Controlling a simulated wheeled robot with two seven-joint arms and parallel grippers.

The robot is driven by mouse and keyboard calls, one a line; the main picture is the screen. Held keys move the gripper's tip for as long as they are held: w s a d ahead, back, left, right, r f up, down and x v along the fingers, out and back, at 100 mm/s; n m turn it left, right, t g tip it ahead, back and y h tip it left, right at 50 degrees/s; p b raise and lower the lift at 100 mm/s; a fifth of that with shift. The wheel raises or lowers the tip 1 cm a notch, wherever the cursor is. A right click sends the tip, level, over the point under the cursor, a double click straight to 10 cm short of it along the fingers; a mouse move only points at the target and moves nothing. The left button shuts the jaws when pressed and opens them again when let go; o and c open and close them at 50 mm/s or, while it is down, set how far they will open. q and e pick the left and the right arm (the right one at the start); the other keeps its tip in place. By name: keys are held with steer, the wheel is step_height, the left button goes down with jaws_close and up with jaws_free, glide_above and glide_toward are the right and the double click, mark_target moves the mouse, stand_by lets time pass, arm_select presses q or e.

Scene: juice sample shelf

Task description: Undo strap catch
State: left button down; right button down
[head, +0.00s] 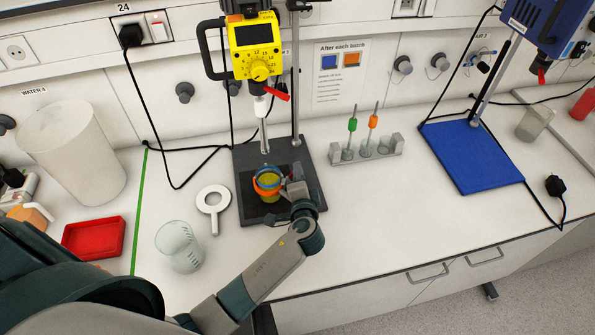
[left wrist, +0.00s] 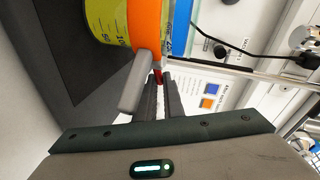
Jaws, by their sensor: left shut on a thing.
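An orange strap (head: 267,191) goes around a vessel of yellow-green juice (head: 270,180) on the black base plate (head: 245,160) of the yellow-headed stirrer (head: 254,45). In the left wrist view the orange strap (left wrist: 145,25) shows large, with a grey block (left wrist: 135,82) at its side and a small red catch (left wrist: 158,76) beside that. My left gripper (head: 284,187) is at the right side of the strap. In the left wrist view its fingers (left wrist: 160,84) are closed at the red catch, and their tips hide part of it. My right gripper is not in view.
A stirring shaft (head: 264,135) hangs above the vessel. A rack (head: 366,151) with stirrers stands to the right. The bench front right is clear.

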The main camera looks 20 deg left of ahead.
arm_select(q)
steer(key=shift+r, duration=0.15)
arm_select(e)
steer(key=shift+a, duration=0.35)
arm_select(q)
steer(key=c, duration=2)
jaws_free()
steer(key=shift+c, duration=0.2)
steer(key=shift+o, duration=0.9)
steer(key=shift+w, duration=0.15)
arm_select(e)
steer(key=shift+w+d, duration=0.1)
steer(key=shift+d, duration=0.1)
